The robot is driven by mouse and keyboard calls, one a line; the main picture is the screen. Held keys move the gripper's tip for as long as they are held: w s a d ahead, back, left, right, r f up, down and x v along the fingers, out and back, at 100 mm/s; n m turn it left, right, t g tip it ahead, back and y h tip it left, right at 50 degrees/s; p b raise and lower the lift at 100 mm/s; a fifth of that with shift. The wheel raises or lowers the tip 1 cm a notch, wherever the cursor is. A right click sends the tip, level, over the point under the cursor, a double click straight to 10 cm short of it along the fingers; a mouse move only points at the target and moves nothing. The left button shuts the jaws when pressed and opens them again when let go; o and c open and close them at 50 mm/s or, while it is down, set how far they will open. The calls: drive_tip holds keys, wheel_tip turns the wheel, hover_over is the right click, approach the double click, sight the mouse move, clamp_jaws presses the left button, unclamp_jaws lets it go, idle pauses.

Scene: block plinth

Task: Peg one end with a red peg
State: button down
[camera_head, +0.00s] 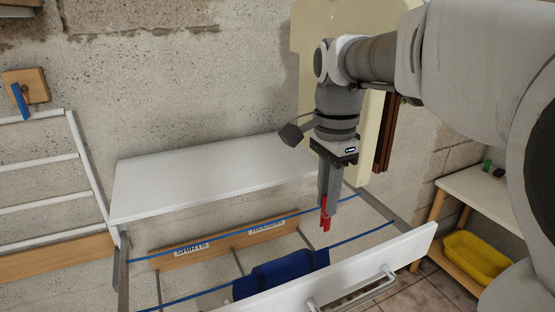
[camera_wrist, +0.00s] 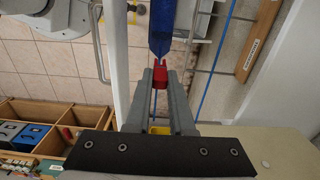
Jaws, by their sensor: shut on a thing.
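My gripper (camera_head: 326,198) points down and is shut on a red peg (camera_head: 325,216). In the wrist view the red peg (camera_wrist: 157,84) sits between my gripper's fingertips (camera_wrist: 159,80), its forked end pointing away from the gripper. A dark blue cloth (camera_head: 281,273) hangs at a blue line in the front of the rack; it also shows in the wrist view (camera_wrist: 162,22). In the head view the peg is above and near the cloth's right end. In the wrist view the peg's tip appears close to the cloth's end; whether they touch I cannot tell.
Blue lines (camera_head: 372,234) run across the rack, past a wooden strip labelled SHIRTS and TROUSERS (camera_head: 222,243). A white shelf (camera_head: 215,178) lies behind and a white front panel with a handle (camera_head: 395,262) in front. A yellow tub (camera_head: 476,257) stands right.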

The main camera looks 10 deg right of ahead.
sight(325, 218)
drive_tip(key=shift+f+b, duration=1.5)
drive_tip(key=shift+f, duration=0.95)
drive_tip(key=shift+f+b, duration=1.1)
drive_tip(key=shift+f, duration=0.75)
drive_tip(key=c, duration=0.7)
unclamp_jaws()
drive_tip(key=shift+o, duration=0.2)
drive_tip(key=o, duration=0.4)
drive_tip(key=shift+o, duration=0.2)
drive_tip(key=shift+r, duration=0.2)
